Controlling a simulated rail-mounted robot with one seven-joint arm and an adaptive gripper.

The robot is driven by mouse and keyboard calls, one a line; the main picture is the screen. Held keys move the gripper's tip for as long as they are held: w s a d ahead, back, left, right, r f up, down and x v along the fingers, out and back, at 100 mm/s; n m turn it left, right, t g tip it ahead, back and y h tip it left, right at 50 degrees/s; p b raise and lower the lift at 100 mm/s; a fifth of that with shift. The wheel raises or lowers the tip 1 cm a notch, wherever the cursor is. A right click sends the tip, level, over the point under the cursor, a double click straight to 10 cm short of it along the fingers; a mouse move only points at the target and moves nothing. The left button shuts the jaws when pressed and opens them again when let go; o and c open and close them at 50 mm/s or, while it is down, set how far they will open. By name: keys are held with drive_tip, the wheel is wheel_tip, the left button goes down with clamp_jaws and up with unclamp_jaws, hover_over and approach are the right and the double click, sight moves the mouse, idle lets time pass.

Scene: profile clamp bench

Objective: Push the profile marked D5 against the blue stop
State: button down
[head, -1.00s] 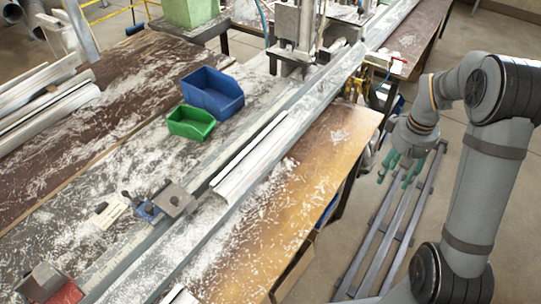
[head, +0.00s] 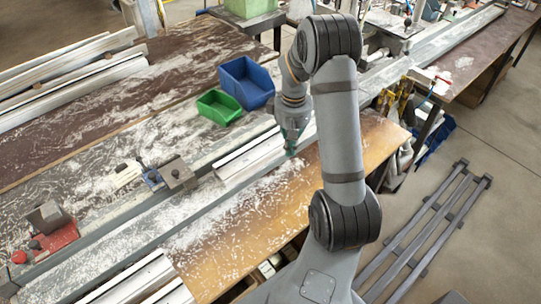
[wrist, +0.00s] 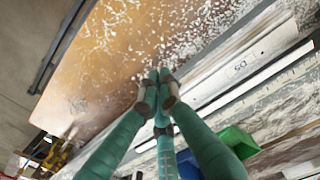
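The profile marked D5 (head: 246,157) is a pale metal bar lying along the bench rail; its label shows in the wrist view (wrist: 238,68). The blue stop (head: 152,178), with a grey metal block (head: 178,174) beside it, sits left of the profile's left end. A small gap shows between block and profile. My gripper (head: 291,152) has green fingers and points down near the profile's right part, on the side of the brown board. In the wrist view its fingertips (wrist: 160,76) are together with nothing between them. I cannot tell whether they touch the profile.
A blue bin (head: 247,83) and a green bin (head: 219,107) stand behind the rail. A red stop (head: 58,238) is at the far left. More profiles lie at the back left (head: 70,80) and front (head: 130,280). White shavings cover the brown board (head: 235,235).

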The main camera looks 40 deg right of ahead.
sight(273, 151)
drive_tip(key=f, duration=0.2)
drive_tip(key=f+p, duration=0.1)
drive_tip(key=f, duration=0.4)
drive_tip(key=shift+w+a+f, duration=0.1)
drive_tip(key=shift+a, duration=0.2)
drive_tip(key=shift+w+a+p, duration=0.1)
drive_tip(key=shift+w+p, duration=1.25)
drive_tip(key=shift+w, duration=0.75)
drive_tip(key=shift+w, duration=0.1)
drive_tip(key=shift+w+a+b, duration=0.1)
drive_tip(key=shift+w+b, duration=0.5)
drive_tip(key=shift+w, duration=0.8)
drive_tip(key=shift+s, duration=0.15)
drive_tip(key=s+r+b, duration=0.3)
drive_tip(key=s+r, duration=0.1)
drive_tip(key=r, duration=0.6)
